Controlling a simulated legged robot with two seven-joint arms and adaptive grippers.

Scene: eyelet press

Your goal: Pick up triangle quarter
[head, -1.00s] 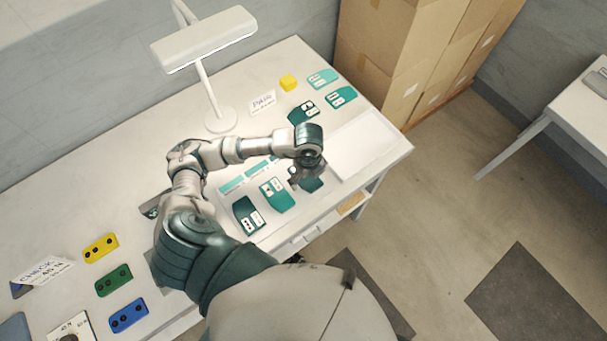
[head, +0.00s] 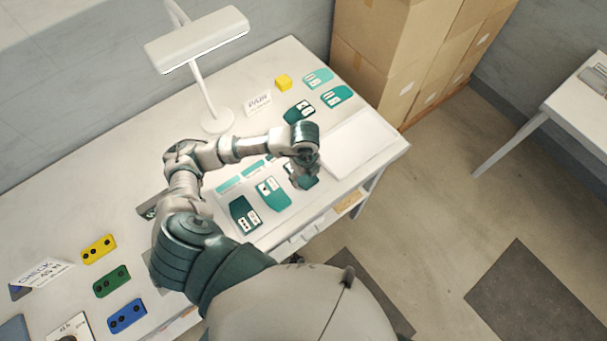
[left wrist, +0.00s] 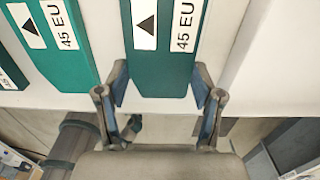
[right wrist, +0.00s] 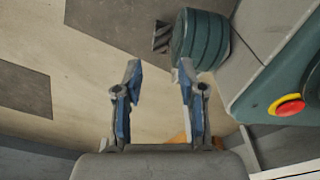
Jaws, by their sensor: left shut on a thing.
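A teal quarter (left wrist: 165,75) with a black triangle label and a "45 EU" label lies between the two fingers of my left gripper (left wrist: 160,90) in the left wrist view. The fingers touch its two side edges near its lower end. In the head view my left gripper (head: 305,168) is low over this quarter (head: 304,183), which it partly hides. A similar teal quarter (left wrist: 72,70), also with a triangle and "45 EU", lies to its left in the left wrist view. My right gripper (right wrist: 158,90) is open and empty, away from the table top.
A white tray (head: 362,145) is at right. A lamp (head: 215,120) stands behind my left arm. Cardboard boxes (head: 385,60) stand beyond.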

